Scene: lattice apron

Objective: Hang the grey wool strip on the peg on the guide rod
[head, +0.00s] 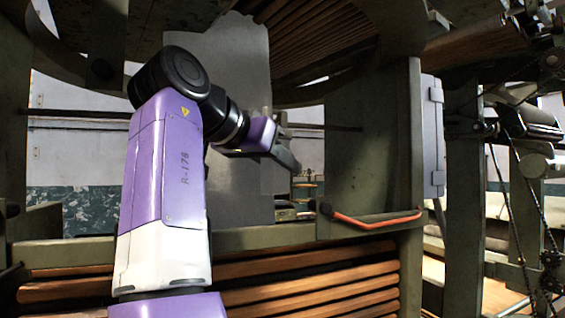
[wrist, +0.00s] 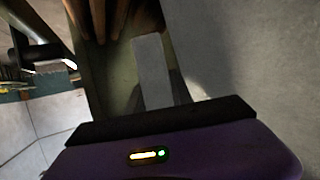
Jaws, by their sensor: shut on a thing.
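My gripper (head: 286,157) is at the end of my raised arm, in front of a large grey sheet in the head view. It is shut on the grey wool strip (wrist: 153,70), which shows in the wrist view as a narrow, flat, pale grey piece beyond the dark edge of my gripper. In the head view, the strip is hard to tell from the grey sheet behind it. My fingertips are hidden in the wrist view.
The large grey sheet (head: 232,70) hangs behind my arm. A green upright panel (head: 365,165) with an orange-red handle (head: 378,222) stands to the right. Wooden slats (head: 310,270) lie low in front. Chains and rollers (head: 540,190) are at far right.

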